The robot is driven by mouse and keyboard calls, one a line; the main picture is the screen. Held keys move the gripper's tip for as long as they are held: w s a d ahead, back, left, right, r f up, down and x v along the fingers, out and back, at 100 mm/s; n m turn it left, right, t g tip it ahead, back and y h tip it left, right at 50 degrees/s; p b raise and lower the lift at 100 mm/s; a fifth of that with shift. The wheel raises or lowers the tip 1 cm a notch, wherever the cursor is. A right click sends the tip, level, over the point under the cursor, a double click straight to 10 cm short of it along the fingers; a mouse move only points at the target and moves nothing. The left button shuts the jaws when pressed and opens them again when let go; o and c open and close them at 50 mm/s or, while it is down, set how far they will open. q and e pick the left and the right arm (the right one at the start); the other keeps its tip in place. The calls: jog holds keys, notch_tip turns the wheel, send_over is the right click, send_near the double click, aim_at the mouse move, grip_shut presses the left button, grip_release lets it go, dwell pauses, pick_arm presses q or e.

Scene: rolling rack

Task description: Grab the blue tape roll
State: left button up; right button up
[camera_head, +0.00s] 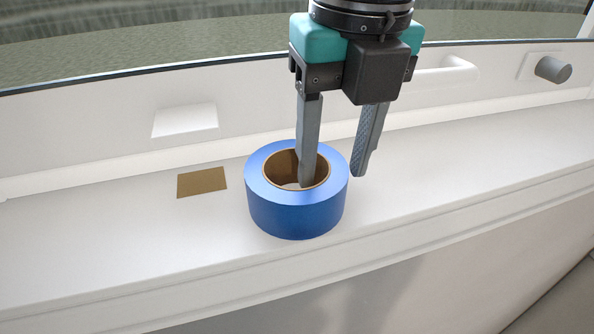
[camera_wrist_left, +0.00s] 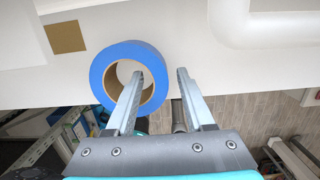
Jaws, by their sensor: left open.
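The blue tape roll (camera_head: 296,214) lies flat on a white ledge (camera_head: 420,190), its brown cardboard core facing up. It also shows in the left wrist view (camera_wrist_left: 103,75). My left gripper (camera_head: 333,180) is open over the roll, pointing down. In the head view, one finger reaches into or just over the roll's hole and the other is outside the roll, to its right. In the left wrist view the fingers (camera_wrist_left: 157,75) show the same straddling of the roll's right wall. I cannot tell whether either finger touches the roll. My right gripper is in neither view.
A flat brown rectangle (camera_head: 202,182) lies on the ledge left of the roll. A raised wall with a white block (camera_head: 185,120), a white handle (camera_head: 447,74) and a grey knob (camera_head: 553,69) runs behind. The ledge drops off at the front. Its right stretch is clear.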

pick_arm(q)
jog(key=shift+f, duration=0.5)
grip_shut()
dwell(0.3)
